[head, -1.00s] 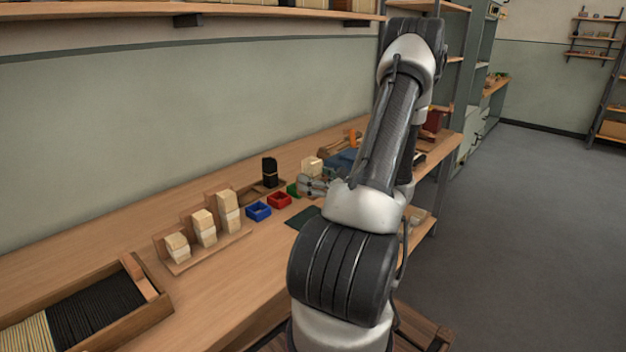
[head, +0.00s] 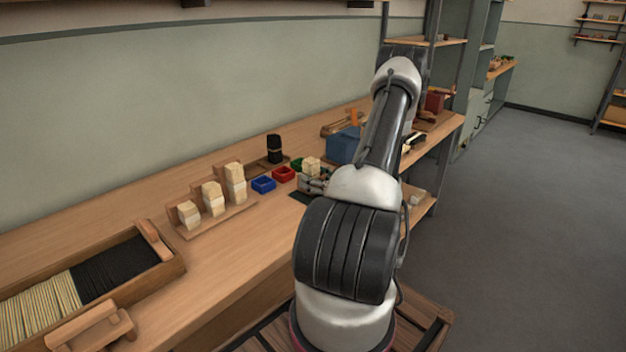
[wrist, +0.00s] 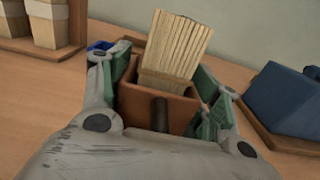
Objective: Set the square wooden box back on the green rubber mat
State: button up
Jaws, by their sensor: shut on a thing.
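The square wooden box (wrist: 150,104) is reddish brown and open at the top, with a pale bundle of bristles (wrist: 178,45) standing tilted in it. My gripper (wrist: 160,88) is shut on the box, with a green-padded finger on either side. In the head view the pale bundle (head: 311,164) shows above my gripper (head: 314,181), and the box itself is mostly hidden. The green rubber mat (head: 299,196) lies on the bench just below my gripper and is partly covered by it. I cannot tell whether the box touches the mat.
Small blue (head: 263,184), red (head: 284,174) and green (head: 296,164) bins stand left of and behind the gripper. A stepped rack (head: 213,220) with pale bundles is farther left. A blue block (wrist: 290,98) on a wooden base stands close on the right.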

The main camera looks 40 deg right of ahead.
jog(key=shift+f, duration=0.35)
jog(key=o, duration=1.1)
